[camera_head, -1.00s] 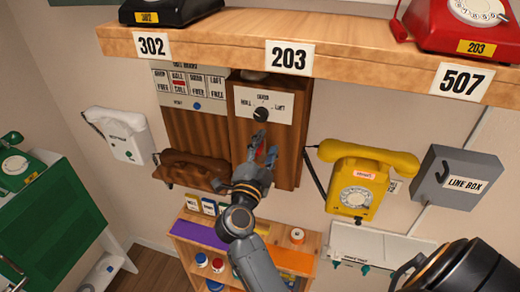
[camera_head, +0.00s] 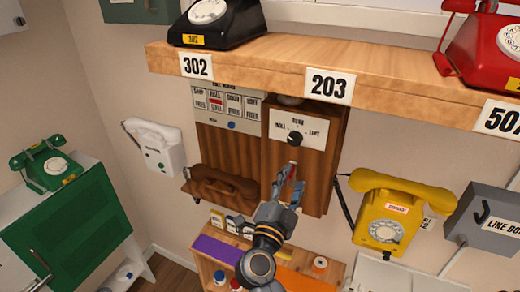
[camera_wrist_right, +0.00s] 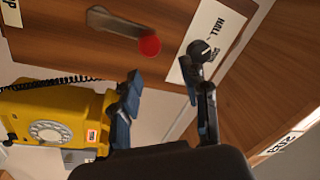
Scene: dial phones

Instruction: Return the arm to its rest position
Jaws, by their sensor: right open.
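My right gripper (camera_head: 288,190) is in front of the lower part of a wooden switch box (camera_head: 330,135) on the wall. In the right wrist view the gripper (camera_wrist_right: 165,95) has its two fingers apart with nothing between them. The box has a white plate with a black knob (camera_head: 295,139), which also shows in the right wrist view (camera_wrist_right: 198,50) beside one finger. A red round spot (camera_wrist_right: 149,45) shows on the wood there, near a metal lever (camera_wrist_right: 110,24). My left gripper is not in view.
A wooden shelf (camera_head: 300,65) overhangs the box, with a black phone (camera_head: 215,25) and a red phone (camera_head: 490,50). A yellow phone (camera_head: 385,215) hangs at right, beside a grey line box (camera_head: 490,220). A brown handset (camera_head: 220,185) is left of the gripper. A low shelf stands below.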

